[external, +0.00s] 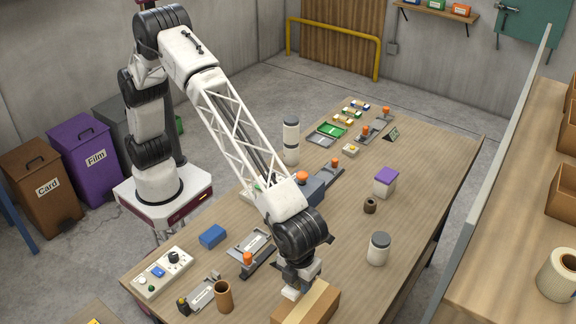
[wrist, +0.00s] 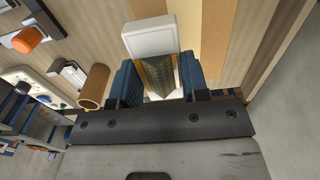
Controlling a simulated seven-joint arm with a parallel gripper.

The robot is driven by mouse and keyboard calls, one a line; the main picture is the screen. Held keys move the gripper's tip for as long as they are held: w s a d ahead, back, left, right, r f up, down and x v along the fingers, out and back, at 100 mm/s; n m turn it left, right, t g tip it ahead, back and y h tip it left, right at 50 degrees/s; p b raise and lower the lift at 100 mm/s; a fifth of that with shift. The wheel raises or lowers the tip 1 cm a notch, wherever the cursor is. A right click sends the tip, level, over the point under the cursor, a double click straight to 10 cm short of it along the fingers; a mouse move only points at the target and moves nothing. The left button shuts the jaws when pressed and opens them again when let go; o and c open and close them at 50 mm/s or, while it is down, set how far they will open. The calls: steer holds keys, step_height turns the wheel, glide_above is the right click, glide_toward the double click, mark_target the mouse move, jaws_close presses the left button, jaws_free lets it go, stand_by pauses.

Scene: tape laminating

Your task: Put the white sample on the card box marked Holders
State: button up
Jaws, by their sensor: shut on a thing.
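My gripper (wrist: 158,76) shows its two blue fingers in the wrist view, closed on the white sample (wrist: 150,36), a pale rounded block that sticks out past the fingertips. In the external view my gripper (external: 300,279) points down at the near edge of the table. The white sample (external: 291,293) shows there beneath it, at the left end of the card box (external: 312,305). The card box is brown with a paler tape strip, and shows behind the sample in the wrist view (wrist: 220,30). I cannot tell whether sample and box touch. No Holders marking is readable.
A brown tube (external: 223,296) stands left of the box, near a grey labelled device (external: 200,293) and a white control panel (external: 163,272). The table's near edge is close to the box.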

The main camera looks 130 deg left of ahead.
mark_target(306, 303)
steer(key=shift+w+d+f, duration=0.1)
steer(key=shift+w+d, duration=0.1)
steer(key=shift+w, duration=0.6)
steer(key=shift+w+d+f, duration=0.1)
steer(key=shift+w+d, duration=0.05)
steer(key=shift+w, duration=0.65)
steer(key=shift+f, duration=1.7)
steer(key=shift+f, duration=0.1)
steer(key=o, duration=0.9)
step_height(306, 303, up, 12)
steer(key=shift+r, duration=0.1)
